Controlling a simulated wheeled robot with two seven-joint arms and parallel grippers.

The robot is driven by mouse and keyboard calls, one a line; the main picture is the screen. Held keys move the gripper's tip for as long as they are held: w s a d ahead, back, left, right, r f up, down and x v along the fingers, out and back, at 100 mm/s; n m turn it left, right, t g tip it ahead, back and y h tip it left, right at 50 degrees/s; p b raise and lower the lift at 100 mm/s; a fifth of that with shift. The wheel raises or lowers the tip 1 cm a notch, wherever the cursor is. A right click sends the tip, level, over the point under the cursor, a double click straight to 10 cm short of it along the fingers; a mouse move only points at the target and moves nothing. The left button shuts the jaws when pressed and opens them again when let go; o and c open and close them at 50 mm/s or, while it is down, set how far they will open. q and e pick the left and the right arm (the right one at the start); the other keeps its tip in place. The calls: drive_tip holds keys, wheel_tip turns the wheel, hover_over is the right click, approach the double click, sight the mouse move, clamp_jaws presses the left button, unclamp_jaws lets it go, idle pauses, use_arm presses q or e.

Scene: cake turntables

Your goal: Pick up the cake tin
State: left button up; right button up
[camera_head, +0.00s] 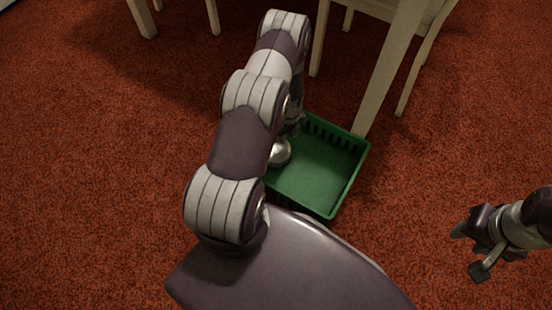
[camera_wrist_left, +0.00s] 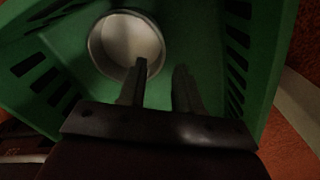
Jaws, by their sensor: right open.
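The cake tin (camera_wrist_left: 125,42) is round and silvery, with its open top facing my left wrist camera. It sits inside a green basket (camera_wrist_left: 215,15). In the head view a shiny part of the tin (camera_head: 280,153) shows beside my left arm, which hides the rest. My left gripper (camera_wrist_left: 161,68) is open over the basket. One fingertip overlaps the tin's near right edge and the other is just right of the rim; I cannot tell whether they touch it. My right gripper (camera_head: 468,250) is open and empty, far right of the basket.
The green basket (camera_head: 347,185) has slotted walls and stands on a red carpet (camera_head: 90,150). A pale wooden chair or table leg (camera_head: 385,75) stands close behind its right corner. More pale legs are at the top. The carpet right of the basket is clear.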

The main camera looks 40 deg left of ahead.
sight(287, 144)
use_arm(q)
wheel_tip(287, 144, down, 7)
drive_tip(key=b, duration=0.5)
drive_tip(key=shift+w+a, duration=0.1)
drive_tip(key=shift+r, duration=0.25)
clamp_jaws()
wheel_tip(287, 144, up, 9)
drive_tip(key=p, duration=0.6)
drive_tip(key=shift+p, duration=0.3)
drive_tip(key=shift+r, duration=0.65)
